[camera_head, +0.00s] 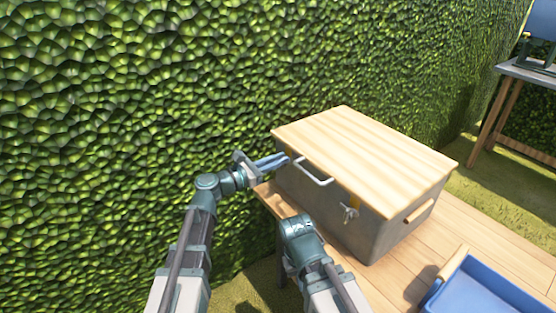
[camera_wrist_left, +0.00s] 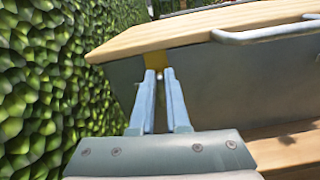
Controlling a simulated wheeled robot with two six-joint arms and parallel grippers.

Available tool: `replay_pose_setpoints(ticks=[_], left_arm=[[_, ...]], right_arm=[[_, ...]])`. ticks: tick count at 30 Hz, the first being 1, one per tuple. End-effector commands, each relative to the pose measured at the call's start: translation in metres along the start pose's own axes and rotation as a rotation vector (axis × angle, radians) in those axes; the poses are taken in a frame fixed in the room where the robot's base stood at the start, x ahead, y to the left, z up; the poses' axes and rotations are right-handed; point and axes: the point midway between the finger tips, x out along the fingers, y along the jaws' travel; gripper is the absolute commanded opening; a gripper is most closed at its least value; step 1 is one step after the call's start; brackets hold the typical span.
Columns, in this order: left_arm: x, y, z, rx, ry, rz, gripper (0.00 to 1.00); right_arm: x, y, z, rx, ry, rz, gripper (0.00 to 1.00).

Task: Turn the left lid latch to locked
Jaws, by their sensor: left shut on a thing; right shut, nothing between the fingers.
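A grey box (camera_head: 368,222) with a pale wooden lid (camera_head: 365,150) stands on a plank table; the lid is down. My left gripper (camera_head: 284,160) reaches the box's front at its left end. In the left wrist view, my left gripper's blue fingers (camera_wrist_left: 160,76) are shut on the left lid latch, just below a yellow plate (camera_wrist_left: 157,60) under the lid's edge. The fingers hide most of this latch, so its angle cannot be read. The right lid latch (camera_head: 349,213), a small metal piece below a yellow plate, shows on the front. My right gripper's fingers do not show.
A blue tray (camera_head: 490,285) lies at the lower right on the plank table (camera_head: 400,272). A leafy hedge (camera_head: 130,110) stands close on the left and behind.

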Motion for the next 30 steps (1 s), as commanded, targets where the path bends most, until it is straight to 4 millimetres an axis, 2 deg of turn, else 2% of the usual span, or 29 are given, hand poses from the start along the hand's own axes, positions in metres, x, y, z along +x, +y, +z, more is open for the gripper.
replay_pose_setpoints(ticks=[30], left_arm=[[-0.001, -0.017, -0.011, 0.948, 0.006, -0.004, 0.0]], right_arm=[[0.011, -0.001, -0.001, 0.0, 0.0, 0.002, 0.0]])
